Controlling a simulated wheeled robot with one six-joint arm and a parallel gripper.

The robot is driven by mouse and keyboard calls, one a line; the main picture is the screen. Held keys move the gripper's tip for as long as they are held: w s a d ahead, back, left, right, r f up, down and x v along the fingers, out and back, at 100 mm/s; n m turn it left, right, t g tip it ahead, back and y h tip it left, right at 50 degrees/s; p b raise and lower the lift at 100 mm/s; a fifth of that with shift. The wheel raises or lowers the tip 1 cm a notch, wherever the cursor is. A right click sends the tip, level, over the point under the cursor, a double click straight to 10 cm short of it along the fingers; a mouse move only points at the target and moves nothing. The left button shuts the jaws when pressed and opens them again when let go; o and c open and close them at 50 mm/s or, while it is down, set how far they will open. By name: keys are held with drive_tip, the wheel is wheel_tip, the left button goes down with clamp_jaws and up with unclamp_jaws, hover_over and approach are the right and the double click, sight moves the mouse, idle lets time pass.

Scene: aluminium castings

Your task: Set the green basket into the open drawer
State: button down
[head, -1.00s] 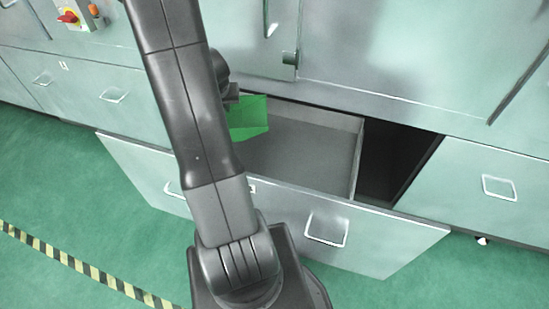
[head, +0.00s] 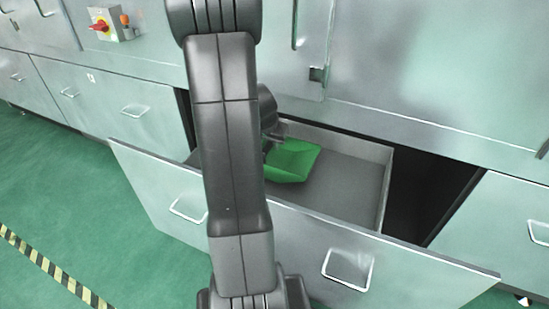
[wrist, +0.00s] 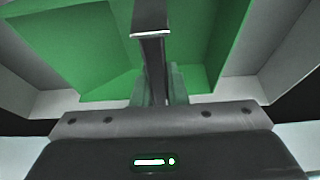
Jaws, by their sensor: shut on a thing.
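The green basket (head: 291,160) is at the open drawer, in the left part of its opening in the head view. The drawer (head: 345,188) is pulled out and its grey inside shows to the right of the basket. My gripper (wrist: 158,85) is shut on the basket's wall in the wrist view. The basket (wrist: 75,45) fills much of that view, with grey drawer surfaces around it. In the head view my arm hides the gripper's fingers and the basket's left side. I cannot tell whether the basket touches the drawer floor.
The drawer's wide front panel (head: 290,235) stands out from the cabinet, with two wire handles. A dark gap (head: 428,200) lies right of the drawer. A red switch on a box (head: 108,24) is at upper left. Green floor with a striped line (head: 50,268) is free at left.

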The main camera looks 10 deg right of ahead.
sight(275, 158)
drive_tip(key=shift+f+b, duration=0.65)
drive_tip(key=shift+f, duration=1.35)
drive_tip(key=shift+f, duration=0.1)
drive_tip(key=c, duration=1.5)
unclamp_jaws()
drive_tip(key=shift+o, duration=0.2)
drive_tip(key=shift+r, duration=0.2)
drive_tip(key=p+v, duration=0.2)
drive_tip(key=v, duration=0.9)
drive_tip(key=shift+s+a+r+p, duration=0.2)
drive_tip(key=shift+r+p, duration=0.15)
